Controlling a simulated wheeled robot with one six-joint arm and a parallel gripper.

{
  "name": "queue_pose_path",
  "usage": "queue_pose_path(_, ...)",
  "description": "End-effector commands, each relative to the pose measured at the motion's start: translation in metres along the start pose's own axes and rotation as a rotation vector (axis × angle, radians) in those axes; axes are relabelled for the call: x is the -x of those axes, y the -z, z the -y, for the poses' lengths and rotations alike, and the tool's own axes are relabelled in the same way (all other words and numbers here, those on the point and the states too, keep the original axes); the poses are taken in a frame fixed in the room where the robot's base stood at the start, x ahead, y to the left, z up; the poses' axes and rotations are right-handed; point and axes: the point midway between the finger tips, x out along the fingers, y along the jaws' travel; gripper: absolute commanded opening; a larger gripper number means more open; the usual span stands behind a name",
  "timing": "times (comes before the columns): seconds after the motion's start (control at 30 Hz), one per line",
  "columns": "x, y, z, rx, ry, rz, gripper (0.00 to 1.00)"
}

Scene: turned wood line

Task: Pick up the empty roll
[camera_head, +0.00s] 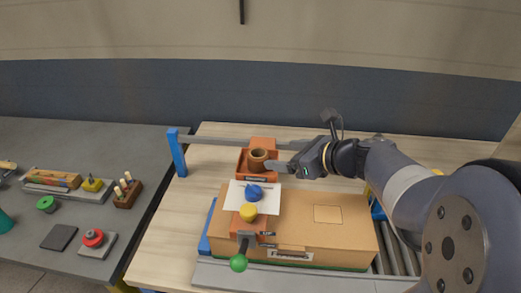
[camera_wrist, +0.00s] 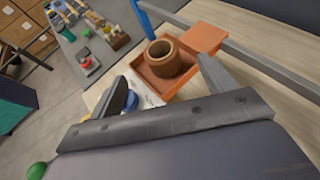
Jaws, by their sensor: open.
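The empty roll, a brown hollow cylinder (camera_head: 257,158), stands upright in an orange tray (camera_head: 241,165) on the wooden table. In the wrist view the roll (camera_wrist: 151,61) shows its open top, and the orange tray (camera_wrist: 188,89) surrounds its base. My gripper (camera_head: 273,165) is just right of the roll in the head view. In the wrist view my gripper (camera_wrist: 163,72) has its two fingers wide apart with nothing between them that I can see held. The roll lies beyond the fingertips, roughly between them. Whether a finger touches it I cannot tell.
A white sheet with a blue knob (camera_head: 254,192) and a yellow knob (camera_head: 248,212) is in front of the tray. A cardboard-brown box (camera_head: 345,240) lies to the right. A grey rail (camera_head: 225,141) on a blue post (camera_head: 177,153) runs behind. A grey bench (camera_head: 75,150) stands left.

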Motion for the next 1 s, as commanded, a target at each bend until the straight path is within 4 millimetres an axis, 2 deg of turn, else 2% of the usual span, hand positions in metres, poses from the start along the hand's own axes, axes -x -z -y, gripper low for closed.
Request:
queue_pose_path(0.3,-0.045,0.0,-0.001,0.001,-0.005,-0.001,0.79)
queue_pose_path(0.53,-0.061,0.001,-0.001,0.002,-0.004,-0.003,0.79)
queue_pose_path(0.8,-0.096,0.002,0.0,0.002,-0.004,-0.003,0.79)
queue_pose_path(1.0,-0.104,0.002,0.0,0.005,-0.002,-0.001,0.79)
